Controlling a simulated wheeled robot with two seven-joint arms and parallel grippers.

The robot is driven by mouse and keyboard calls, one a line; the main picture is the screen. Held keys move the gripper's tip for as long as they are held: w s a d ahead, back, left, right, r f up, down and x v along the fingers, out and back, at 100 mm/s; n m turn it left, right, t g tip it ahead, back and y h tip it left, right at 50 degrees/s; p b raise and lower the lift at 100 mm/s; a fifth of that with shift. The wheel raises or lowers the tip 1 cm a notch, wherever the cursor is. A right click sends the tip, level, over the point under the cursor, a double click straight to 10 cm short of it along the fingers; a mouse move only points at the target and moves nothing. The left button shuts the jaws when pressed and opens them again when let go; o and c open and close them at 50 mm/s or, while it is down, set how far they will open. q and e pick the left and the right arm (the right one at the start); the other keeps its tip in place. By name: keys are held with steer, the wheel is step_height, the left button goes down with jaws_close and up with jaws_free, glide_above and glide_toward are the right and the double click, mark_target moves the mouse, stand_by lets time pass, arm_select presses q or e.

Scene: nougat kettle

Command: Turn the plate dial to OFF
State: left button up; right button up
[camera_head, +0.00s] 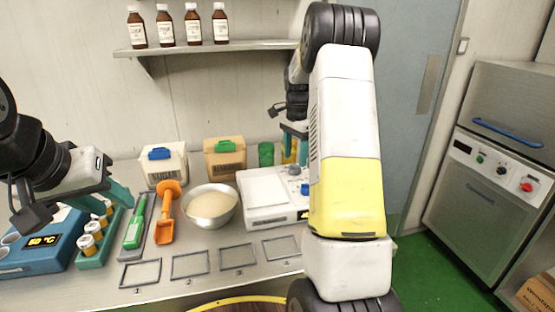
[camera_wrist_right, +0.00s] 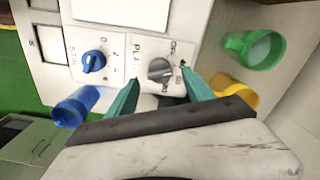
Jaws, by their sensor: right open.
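The plate dial (camera_wrist_right: 160,70) is a grey knob on the white device's panel, beside the printed word PLATE. Small labels surround it, with OFF near its upper right; I cannot tell which label it points to. My right gripper (camera_wrist_right: 160,77) is open, with one teal fingertip on each side of the dial; contact is not clear. A blue STIR dial (camera_wrist_right: 93,61) is left of the plate dial. My left gripper (camera_head: 112,196) is over the bench's left side, its opening unclear.
A blue cup (camera_wrist_right: 75,106), a green cup (camera_wrist_right: 255,50) and a yellow cup (camera_wrist_right: 235,90) are close around my right gripper. A bowl of pale powder (camera_head: 211,206) and an orange scoop (camera_head: 167,215) are left of the device. A shelf (camera_head: 205,47) with bottles hangs above.

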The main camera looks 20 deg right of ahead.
mark_target(295, 168)
steer(key=shift+f, duration=1.6)
jaws_close()
steer(key=n, duration=0.4)
steer(key=shift+n, duration=2.5)
